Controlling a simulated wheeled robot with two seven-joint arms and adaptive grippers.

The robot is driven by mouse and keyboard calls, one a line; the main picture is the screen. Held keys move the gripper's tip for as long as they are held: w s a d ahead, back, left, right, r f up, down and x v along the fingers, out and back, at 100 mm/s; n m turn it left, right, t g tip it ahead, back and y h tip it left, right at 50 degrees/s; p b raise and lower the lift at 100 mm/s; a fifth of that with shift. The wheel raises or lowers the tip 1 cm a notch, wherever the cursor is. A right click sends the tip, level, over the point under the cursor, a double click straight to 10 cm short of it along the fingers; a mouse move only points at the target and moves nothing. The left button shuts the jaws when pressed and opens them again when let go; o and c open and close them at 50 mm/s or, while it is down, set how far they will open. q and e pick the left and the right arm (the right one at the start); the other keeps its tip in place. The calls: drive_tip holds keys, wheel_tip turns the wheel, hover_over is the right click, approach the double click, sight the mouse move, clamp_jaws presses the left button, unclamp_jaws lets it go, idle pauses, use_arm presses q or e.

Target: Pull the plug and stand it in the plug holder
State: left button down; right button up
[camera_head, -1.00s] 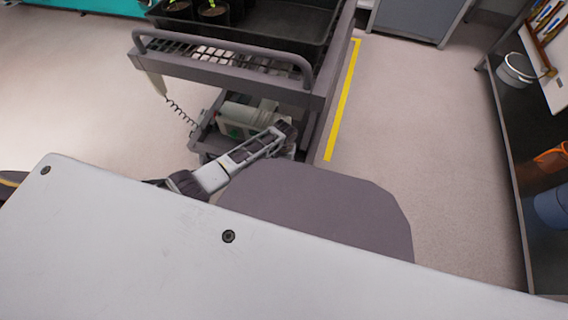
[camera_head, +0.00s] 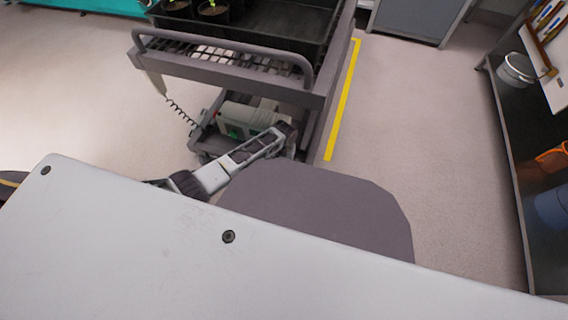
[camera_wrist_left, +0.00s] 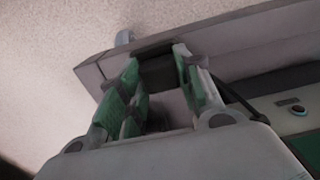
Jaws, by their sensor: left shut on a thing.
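In the left wrist view my left gripper (camera_wrist_left: 156,60) has its green-padded fingers on either side of a dark block (camera_wrist_left: 158,75). The gripper is shut on it; it is probably the plug, though its shape is mostly hidden. In the head view my left arm reaches to the cart's lower shelf, and its gripper end (camera_head: 285,135) is beside a pale unit with green parts (camera_head: 245,117). A coiled dark cord (camera_head: 180,111) hangs from a pale piece (camera_head: 156,83) at the cart's left side. I cannot make out the plug holder. My right gripper is not in view.
The grey cart (camera_head: 225,72) carries a black tray (camera_head: 285,28) with potted seedlings above the shelf. A cart edge (camera_wrist_left: 230,40) crosses the wrist view close to the fingers. A dark bench (camera_head: 535,125) stands at right. Floor with a yellow line (camera_head: 345,100) is clear between.

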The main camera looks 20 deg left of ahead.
use_arm(q)
drive_tip(key=shift+f, duration=0.3)
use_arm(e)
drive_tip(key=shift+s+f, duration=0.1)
use_arm(q)
drive_tip(key=c, duration=0.9)
unclamp_jaws()
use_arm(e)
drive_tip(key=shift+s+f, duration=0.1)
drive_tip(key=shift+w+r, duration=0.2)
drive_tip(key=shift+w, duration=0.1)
use_arm(q)
drive_tip(key=shift+r, duration=0.15)
drive_tip(key=shift+r+p, duration=0.7)
drive_tip(key=shift+p, duration=0.2)
drive_tip(key=shift+r+p, duration=0.45)
drive_tip(key=shift+p, duration=0.15)
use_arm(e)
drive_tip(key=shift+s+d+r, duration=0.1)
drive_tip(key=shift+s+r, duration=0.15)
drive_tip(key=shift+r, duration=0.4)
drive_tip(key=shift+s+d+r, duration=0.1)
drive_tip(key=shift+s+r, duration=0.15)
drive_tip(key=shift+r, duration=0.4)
